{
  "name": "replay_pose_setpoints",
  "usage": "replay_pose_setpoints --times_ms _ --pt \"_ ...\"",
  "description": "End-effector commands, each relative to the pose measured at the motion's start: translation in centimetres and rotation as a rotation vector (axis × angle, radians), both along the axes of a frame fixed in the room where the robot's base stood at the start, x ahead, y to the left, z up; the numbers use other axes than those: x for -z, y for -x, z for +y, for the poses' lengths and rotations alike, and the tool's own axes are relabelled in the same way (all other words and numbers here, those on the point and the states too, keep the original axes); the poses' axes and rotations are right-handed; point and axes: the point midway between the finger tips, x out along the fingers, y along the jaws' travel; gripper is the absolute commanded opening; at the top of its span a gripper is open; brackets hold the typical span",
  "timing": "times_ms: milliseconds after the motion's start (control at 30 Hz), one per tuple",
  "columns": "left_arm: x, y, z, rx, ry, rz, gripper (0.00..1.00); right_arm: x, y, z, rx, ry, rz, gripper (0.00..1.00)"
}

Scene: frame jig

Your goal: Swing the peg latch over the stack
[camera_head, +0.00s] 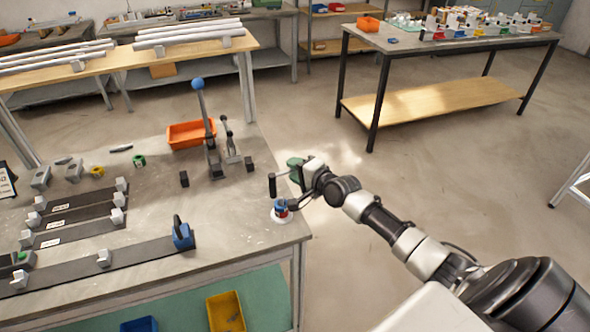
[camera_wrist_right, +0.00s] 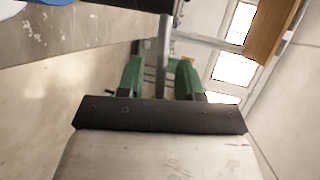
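The stack (camera_head: 281,208), with blue, red and white layers, sits at the table's right front corner. Next to it stands a dark upright handle with a short bar at its top, which looks like the peg latch (camera_head: 272,185). My right gripper (camera_head: 293,182) is beside the latch and above the stack's right side. In the right wrist view its green fingers (camera_wrist_right: 160,78) are apart, with a grey metal rod (camera_wrist_right: 163,50) showing between them and gaps on both sides. I cannot tell whether they touch the latch. My left gripper is in neither view.
On the grey worktable (camera_head: 150,220) stand a lever clamp with a blue ball (camera_head: 197,84), an orange bin (camera_head: 190,133) and dark strips with grey blocks. A blue block (camera_head: 182,236) sits near the front. Open floor (camera_head: 400,180) lies right of the table.

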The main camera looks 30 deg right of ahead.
Motion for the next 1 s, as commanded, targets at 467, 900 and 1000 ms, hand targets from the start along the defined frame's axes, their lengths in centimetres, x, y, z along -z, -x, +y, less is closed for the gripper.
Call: replay_pose_setpoints --times_ms 467,900,1000 --pt "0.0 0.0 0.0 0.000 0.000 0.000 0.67 0.1 -0.3 0.1 0.000 0.000 0.000 0.14" --pt "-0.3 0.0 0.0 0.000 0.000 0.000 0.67 -0.1 -0.4 0.1 0.005 0.001 -0.001 0.00" --pt "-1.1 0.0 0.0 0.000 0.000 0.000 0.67 -0.3 -0.7 0.5 0.014 -0.001 -0.001 0.00"
